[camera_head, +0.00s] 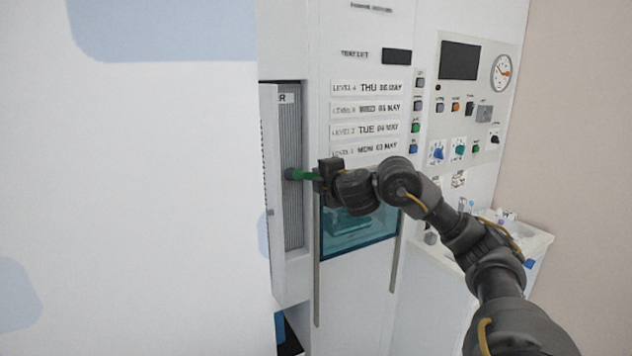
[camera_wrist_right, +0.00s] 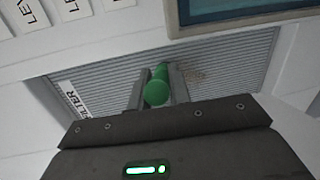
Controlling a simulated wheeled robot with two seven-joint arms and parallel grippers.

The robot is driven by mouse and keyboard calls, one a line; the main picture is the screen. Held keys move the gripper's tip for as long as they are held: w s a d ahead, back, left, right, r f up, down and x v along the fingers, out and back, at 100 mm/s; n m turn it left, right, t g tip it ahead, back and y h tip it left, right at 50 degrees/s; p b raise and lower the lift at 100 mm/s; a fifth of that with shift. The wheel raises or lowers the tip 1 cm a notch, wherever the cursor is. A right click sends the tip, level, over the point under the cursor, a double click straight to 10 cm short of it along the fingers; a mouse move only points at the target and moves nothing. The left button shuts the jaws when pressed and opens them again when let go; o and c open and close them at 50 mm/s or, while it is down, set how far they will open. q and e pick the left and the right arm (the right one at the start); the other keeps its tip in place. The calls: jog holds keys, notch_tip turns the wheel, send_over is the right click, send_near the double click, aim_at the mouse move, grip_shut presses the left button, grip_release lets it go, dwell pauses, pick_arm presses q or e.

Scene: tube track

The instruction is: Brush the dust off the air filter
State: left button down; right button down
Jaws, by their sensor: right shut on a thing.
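The air filter (camera_head: 291,215) is a tall grey pleated panel in a recess of the white machine, behind a narrow open door. In the right wrist view the pleated filter (camera_wrist_right: 110,80) fills the middle, with a brownish dust patch (camera_wrist_right: 193,76) just right of the fingers. My right gripper (camera_head: 318,177) is shut on a brush with a green handle (camera_head: 304,175); its dark head (camera_head: 290,174) is at the filter's face, and I cannot tell whether it touches. The round green handle end (camera_wrist_right: 156,93) shows between the fingers in the wrist view. My left gripper is not in view.
The narrow white door (camera_head: 272,190) stands open left of the filter. A teal window (camera_head: 352,236) and long vertical handles lie to the right below date labels. A control panel (camera_head: 468,100) and a small side counter (camera_head: 530,240) are farther right. A large pale surface blocks the left.

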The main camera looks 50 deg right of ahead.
jog(key=shift+a+r, duration=0.1)
jog(key=shift+w+a+p, duration=0.25)
jog(key=shift+a+p, duration=0.35)
jog(key=shift+p, duration=0.2)
jog(key=shift+w+a, duration=0.1)
jog(key=shift+a, duration=0.3)
jog(key=shift+a+p, duration=0.1)
jog(key=shift+p, duration=0.2)
jog(key=shift+w+a+p, duration=0.25)
jog(key=shift+a+p, duration=0.3)
jog(key=shift+a, duration=0.1)
jog(key=shift+w+a, duration=0.1)
jog(key=shift+a, duration=0.3)
